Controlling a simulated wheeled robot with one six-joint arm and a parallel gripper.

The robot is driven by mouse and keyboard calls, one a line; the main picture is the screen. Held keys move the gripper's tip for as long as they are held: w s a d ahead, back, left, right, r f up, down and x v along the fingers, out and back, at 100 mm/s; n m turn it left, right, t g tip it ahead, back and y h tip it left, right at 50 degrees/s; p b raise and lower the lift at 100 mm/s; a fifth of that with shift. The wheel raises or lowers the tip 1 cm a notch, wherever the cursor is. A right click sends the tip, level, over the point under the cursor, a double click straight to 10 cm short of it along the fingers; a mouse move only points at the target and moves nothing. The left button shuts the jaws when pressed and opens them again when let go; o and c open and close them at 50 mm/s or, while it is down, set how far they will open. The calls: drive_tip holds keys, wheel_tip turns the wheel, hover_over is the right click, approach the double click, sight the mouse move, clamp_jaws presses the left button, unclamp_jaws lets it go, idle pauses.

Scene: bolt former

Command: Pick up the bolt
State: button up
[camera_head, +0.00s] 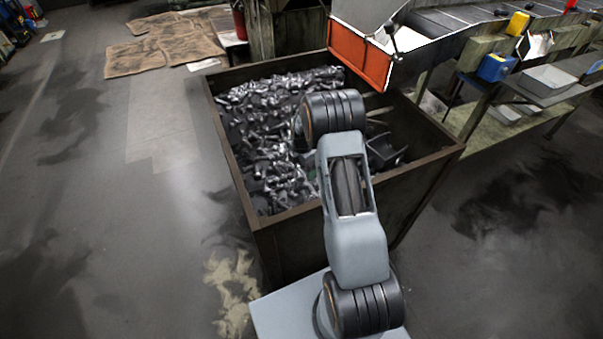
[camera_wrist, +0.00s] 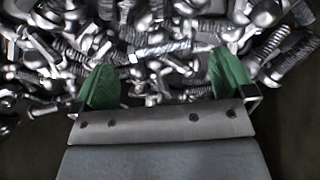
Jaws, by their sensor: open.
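A large open metal bin (camera_head: 234,168) holds a heap of many loose silver bolts (camera_head: 265,110). The heap also fills the upper part of the wrist view, with a long threaded bolt (camera_wrist: 178,48) lying across the middle, beyond the fingertips. My gripper (camera_wrist: 162,82) has two green fingers spread wide apart with nothing held between them. It points at the bolts; whether the fingertips touch any is unclear. In the head view my arm reaches over the bin's front wall and hides most of the gripper and part of the heap.
The bin's walls stand above the heap on all sides. An orange-fronted chute (camera_head: 358,58) overhangs the back right corner. A workbench (camera_head: 545,85) with a blue box (camera_head: 496,68) and a grey tray stands at right. Floor on the left is open.

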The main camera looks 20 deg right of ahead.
sight(302, 173)
drive_tip(key=shift+f, duration=1.3)
drive_tip(key=c, duration=1.1)
drive_tip(key=shift+r, duration=0.1)
